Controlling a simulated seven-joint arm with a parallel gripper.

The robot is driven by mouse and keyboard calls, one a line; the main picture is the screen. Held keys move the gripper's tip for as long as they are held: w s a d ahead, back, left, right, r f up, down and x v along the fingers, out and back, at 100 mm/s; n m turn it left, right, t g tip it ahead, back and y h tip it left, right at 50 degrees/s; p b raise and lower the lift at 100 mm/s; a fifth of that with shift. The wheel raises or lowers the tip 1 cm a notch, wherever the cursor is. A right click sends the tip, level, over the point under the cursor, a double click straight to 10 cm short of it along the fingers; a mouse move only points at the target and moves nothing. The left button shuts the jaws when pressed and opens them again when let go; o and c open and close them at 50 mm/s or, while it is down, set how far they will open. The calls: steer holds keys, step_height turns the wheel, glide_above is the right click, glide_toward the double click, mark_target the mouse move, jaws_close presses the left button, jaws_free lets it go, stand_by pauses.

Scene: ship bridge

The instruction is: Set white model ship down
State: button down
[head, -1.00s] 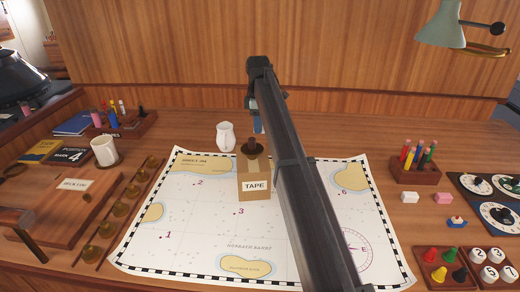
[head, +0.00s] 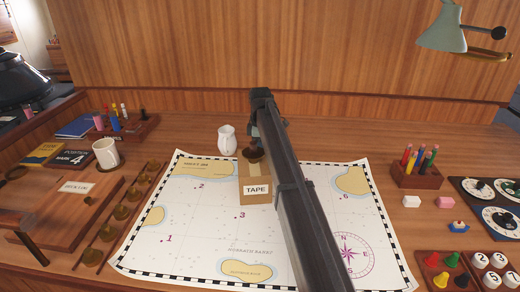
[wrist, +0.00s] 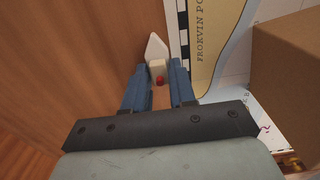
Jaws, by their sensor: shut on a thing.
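The white model ship (wrist: 157,48), with a pointed bow and a red part near its stern, is between the blue fingers of my gripper (wrist: 159,72) in the wrist view. My gripper is shut on it. Bare brown wood and the edge of the chart (wrist: 204,35) lie beneath and beside it. I cannot tell whether the hull touches the wood. In the head view my arm and the cardboard box marked TAPE (head: 257,190) hide the ship and the fingertips, behind the box near the chart's far edge.
The box (wrist: 292,75) is close on the gripper's right in the wrist view. A white jug (head: 227,139) stands left of the arm. A pencil holder (head: 417,175) and erasers are at right; a mug (head: 106,153) is at left. Wood behind the chart is partly free.

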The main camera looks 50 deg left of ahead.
steer(key=c, duration=0.9)
jaws_free()
steer(key=shift+f, duration=0.15)
step_height(320, 180, up, 12)
steer(key=shift+r, duration=0.15)
